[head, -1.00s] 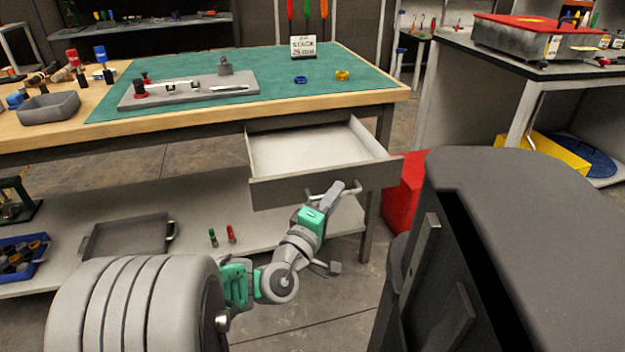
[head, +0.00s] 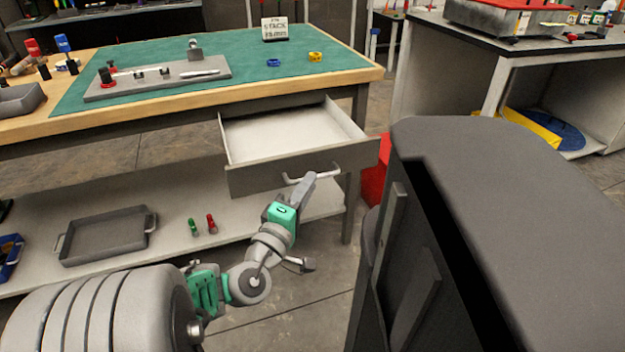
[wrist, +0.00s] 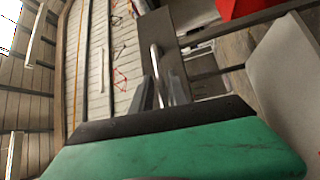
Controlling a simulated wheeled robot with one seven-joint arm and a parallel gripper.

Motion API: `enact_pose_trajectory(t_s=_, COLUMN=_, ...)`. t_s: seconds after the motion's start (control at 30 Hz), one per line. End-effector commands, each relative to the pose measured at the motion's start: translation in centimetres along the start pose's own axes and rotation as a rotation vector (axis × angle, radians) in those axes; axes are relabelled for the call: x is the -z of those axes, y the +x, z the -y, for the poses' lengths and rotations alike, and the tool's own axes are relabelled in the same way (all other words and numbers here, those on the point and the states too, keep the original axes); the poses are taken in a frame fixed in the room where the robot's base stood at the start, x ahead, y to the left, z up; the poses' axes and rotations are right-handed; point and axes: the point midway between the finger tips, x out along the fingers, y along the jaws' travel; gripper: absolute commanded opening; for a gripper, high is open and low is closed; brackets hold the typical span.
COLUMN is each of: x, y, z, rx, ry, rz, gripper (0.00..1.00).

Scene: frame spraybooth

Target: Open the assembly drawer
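The assembly drawer (head: 258,182) under the workbench stands pulled out, and its pale, empty inside shows from above. A light metal bar handle (head: 329,170) is on its front. My gripper (head: 309,176) is at this handle, reaching up to it from below and in front. In the wrist view, the handle bar (wrist: 155,62) runs between the two close-set fingers (wrist: 159,90), which look shut on it. Part of the handle is hidden by the fingers. The drawer front (wrist: 161,28) shows dark beyond them.
The workbench (head: 345,80) carries a green mat and a grey fixture plate (head: 140,88). A tray (head: 105,235) and small green and red items (head: 211,223) lie on the lower shelf. A red bin (head: 374,180) stands right of the drawer. Floor shows in front.

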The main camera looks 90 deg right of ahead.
Motion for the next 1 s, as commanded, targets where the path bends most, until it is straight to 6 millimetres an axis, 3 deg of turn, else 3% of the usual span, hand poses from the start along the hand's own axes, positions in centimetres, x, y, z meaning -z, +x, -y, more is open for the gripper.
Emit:
enact_pose_trajectory(t_s=0.1, x=0.2, y=-2.6, z=0.1, rx=-0.001, ry=0.001, rz=-0.008, gripper=0.20)
enact_pose_trajectory(t_s=0.23, x=0.2, y=-4.2, z=0.1, rx=0.002, ry=0.000, rz=-0.006, gripper=0.20)
enact_pose_trajectory(t_s=0.7, x=0.0, y=-4.8, z=-0.1, rx=0.000, ry=0.000, rz=0.000, gripper=0.20)
enact_pose_trajectory(t_s=0.77, x=0.1, y=-4.7, z=-0.6, rx=0.000, ry=0.000, rz=0.000, gripper=0.20)
enact_pose_trajectory(t_s=1.0, x=0.7, y=-4.0, z=-5.7, rx=0.000, ry=0.000, rz=0.000, gripper=0.20)
